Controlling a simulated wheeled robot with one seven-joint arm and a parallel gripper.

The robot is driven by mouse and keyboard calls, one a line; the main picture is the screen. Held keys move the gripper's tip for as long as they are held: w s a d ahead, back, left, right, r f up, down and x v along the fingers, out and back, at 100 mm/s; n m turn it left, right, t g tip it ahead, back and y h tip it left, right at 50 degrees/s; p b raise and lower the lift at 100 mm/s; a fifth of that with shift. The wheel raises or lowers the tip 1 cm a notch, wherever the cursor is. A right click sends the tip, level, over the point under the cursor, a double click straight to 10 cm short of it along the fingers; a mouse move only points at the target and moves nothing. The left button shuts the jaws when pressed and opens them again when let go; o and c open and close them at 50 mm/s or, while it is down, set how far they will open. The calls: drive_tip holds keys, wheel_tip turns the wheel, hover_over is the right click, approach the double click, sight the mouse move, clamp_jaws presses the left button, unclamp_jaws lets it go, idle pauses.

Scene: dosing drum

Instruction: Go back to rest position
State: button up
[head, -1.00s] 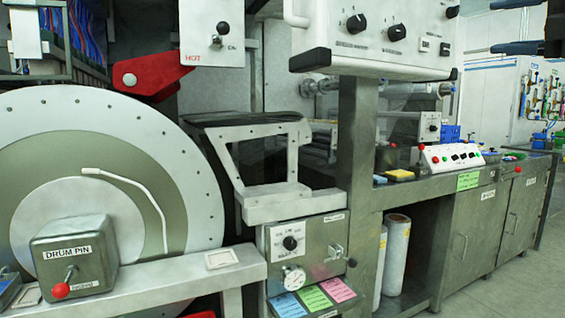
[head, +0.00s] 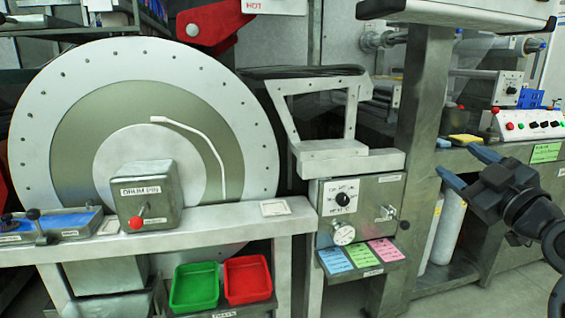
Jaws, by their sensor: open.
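My gripper (head: 468,167) is at the right of the head view, in front of the metal bench. Its two dark blue fingers point left and are apart, with nothing between them. The large dosing drum (head: 255,150) stands at the left, a white disc with a green-grey ring and a thin white curved handle. The grey drum pin box (head: 148,195) with a red knob is in front of it.
A dial control box (head: 357,205) with coloured cards stands at the centre. A green tray (head: 194,288) and a red tray (head: 247,279) sit low in front. A metal post (head: 418,140) rises behind my gripper. A blue tray (head: 50,226) is at the left.

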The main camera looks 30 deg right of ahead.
drive_tip(key=s+a+f+m+g, duration=0.1)
drive_tip(key=a+f+m, duration=0.2)
drive_tip(key=a+f, duration=0.6)
drive_tip(key=s+a+f+m+g+y, duration=0.3)
drive_tip(key=s+a+f, duration=1.2)
drive_tip(key=s+a, duration=0.15)
drive_tip(key=s+a+r+n+y, duration=0.1)
drive_tip(key=s+a, duration=0.2)
drive_tip(key=s, duration=0.4)
drive_tip(key=s+a+r+y, duration=0.1)
drive_tip(key=s+a+y, duration=0.1)
drive_tip(key=s, duration=0.4)
wheel_tip(320, 180, up, 15)
drive_tip(key=p, duration=1.5)
drive_tip(key=shift+f, duration=0.2)
